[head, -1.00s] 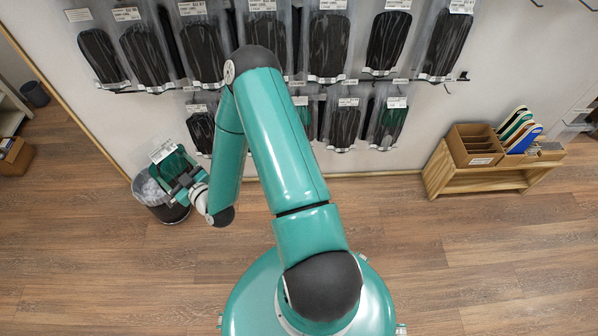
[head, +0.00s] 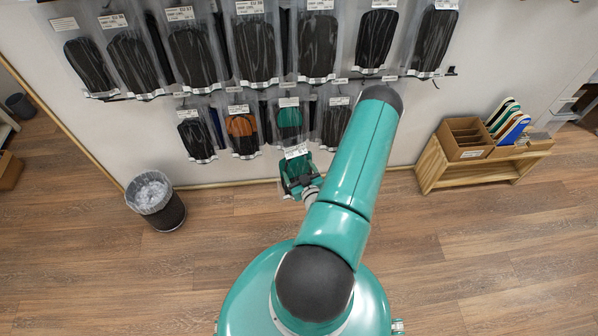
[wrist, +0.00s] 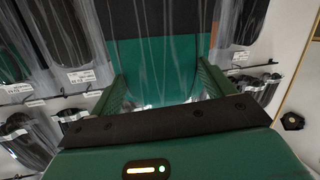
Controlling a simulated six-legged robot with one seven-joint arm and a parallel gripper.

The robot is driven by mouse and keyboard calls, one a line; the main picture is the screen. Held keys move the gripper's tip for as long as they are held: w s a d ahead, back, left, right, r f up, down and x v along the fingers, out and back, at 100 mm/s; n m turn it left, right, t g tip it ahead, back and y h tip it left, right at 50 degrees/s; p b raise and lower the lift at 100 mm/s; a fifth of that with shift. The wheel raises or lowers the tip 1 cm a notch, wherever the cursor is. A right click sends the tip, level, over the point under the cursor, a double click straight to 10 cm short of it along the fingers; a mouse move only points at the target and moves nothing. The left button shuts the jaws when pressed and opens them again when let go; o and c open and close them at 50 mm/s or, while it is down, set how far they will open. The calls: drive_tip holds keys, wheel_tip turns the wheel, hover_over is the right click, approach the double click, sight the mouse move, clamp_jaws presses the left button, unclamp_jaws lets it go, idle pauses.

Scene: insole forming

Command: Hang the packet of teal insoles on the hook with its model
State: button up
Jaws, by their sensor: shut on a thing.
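My gripper (head: 301,184) is shut on a packet of teal insoles (head: 296,153), held low in front of the wall rack. Its white label faces up in the head view. In the wrist view the packet (wrist: 165,62) fills the middle, clear film over a teal and dark insole, between the green fingers of my gripper (wrist: 162,85). A teal packet (head: 289,119) hangs in the lower row of the rack, just above and behind the held one, and looks like its model. Its hook is hard to make out.
An orange and black packet (head: 242,132) hangs left of the teal one, and a black packet (head: 335,122) hangs right of it. Large black packets (head: 253,50) fill the upper row. A waste bin (head: 157,202) and a wooden shelf (head: 470,168) stand on the floor.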

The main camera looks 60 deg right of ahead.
drive_tip(key=w+d, duration=0.2)
drive_tip(key=d, duration=0.1)
drive_tip(key=w+d, duration=0.3)
drive_tip(key=shift+w, duration=0.1)
idle(0.5)
drive_tip(key=shift+d, duration=0.1)
idle(0.5)
